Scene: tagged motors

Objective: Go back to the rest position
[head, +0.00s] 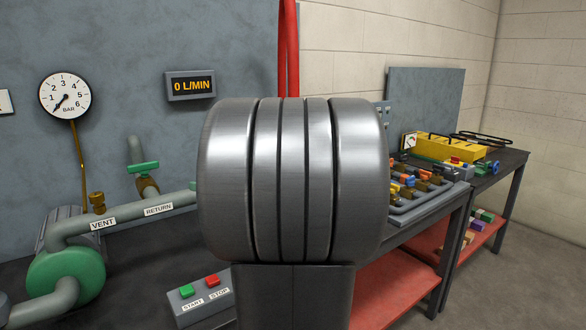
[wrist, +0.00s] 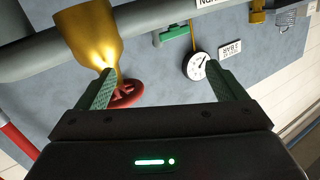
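My gripper (wrist: 160,80) shows in the wrist view with its two green-grey fingers spread wide apart and nothing between them. Its left finger overlaps a brass fitting (wrist: 88,32) on a grey pipe; I cannot tell whether they touch. A red handwheel (wrist: 128,94) shows just behind that finger. In the head view my own large grey arm link fills the middle, and my gripper is hidden there.
The head view shows pipework (head: 130,220) at left, a flow display (head: 190,86) reading 0 L/MIN, and a START/STOP box (head: 200,298). A red vertical pipe (head: 289,50) rises behind my arm. A bench at right holds a valve board (head: 440,203) and a yellow toolbox (head: 450,148).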

